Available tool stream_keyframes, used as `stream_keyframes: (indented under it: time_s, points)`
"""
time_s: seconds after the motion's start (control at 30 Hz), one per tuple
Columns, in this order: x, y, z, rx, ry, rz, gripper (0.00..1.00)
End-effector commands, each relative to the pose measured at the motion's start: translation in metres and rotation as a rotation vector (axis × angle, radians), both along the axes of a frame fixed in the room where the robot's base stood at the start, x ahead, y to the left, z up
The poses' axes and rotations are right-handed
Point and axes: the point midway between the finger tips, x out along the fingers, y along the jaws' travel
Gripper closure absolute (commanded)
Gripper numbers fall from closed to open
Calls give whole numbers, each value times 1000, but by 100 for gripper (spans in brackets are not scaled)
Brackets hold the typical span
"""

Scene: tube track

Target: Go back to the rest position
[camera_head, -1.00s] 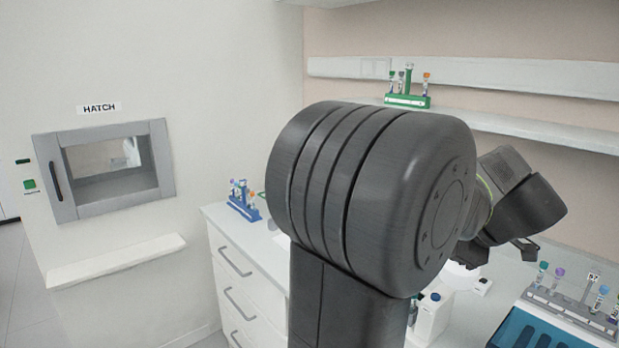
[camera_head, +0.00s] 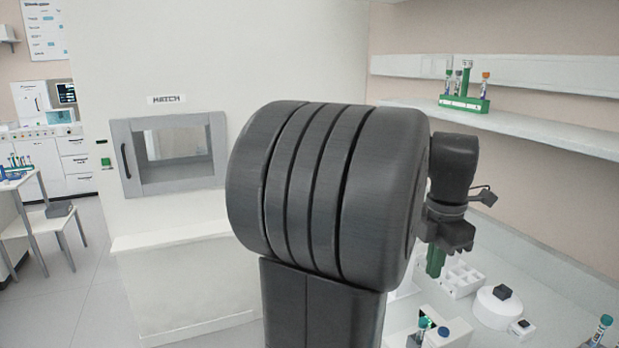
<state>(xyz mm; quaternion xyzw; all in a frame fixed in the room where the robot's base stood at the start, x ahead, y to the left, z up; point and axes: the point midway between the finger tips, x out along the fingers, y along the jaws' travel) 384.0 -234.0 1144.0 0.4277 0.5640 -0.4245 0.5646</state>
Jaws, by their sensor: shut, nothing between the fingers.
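My gripper (camera_head: 450,238) shows at the right of my large dark arm joint, which fills the middle of the view. It points down over the bench, and its fingers are shut with nothing between them. A green object (camera_head: 435,262) shows just below and behind the fingers; its lower part and its exact distance from them are hard to tell. My own arm hides much of the bench and the wall behind it.
A green rack with several tubes (camera_head: 464,103) stands on the wall shelf (camera_head: 540,128). The grey-framed hatch (camera_head: 170,155) is at left, with open floor (camera_head: 75,290) beyond.

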Motion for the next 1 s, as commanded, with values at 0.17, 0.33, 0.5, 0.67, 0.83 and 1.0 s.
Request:
stream_keyframes:
  time_s: [0.17, 0.33, 0.5, 0.67, 0.83, 1.0]
  points:
    - [-1, 0, -30, -4, 9, 5, 100]
    - [-1, 0, -47, -4, 6, 4, 100]
    - [-1, 0, -54, -4, 4, 4, 100]
    - [-1, 0, -54, -4, 4, 4, 100]
    - [-1, 0, -54, -3, 4, 3, 100]
    - [-4, 3, -56, -1, 5, 1, 100]
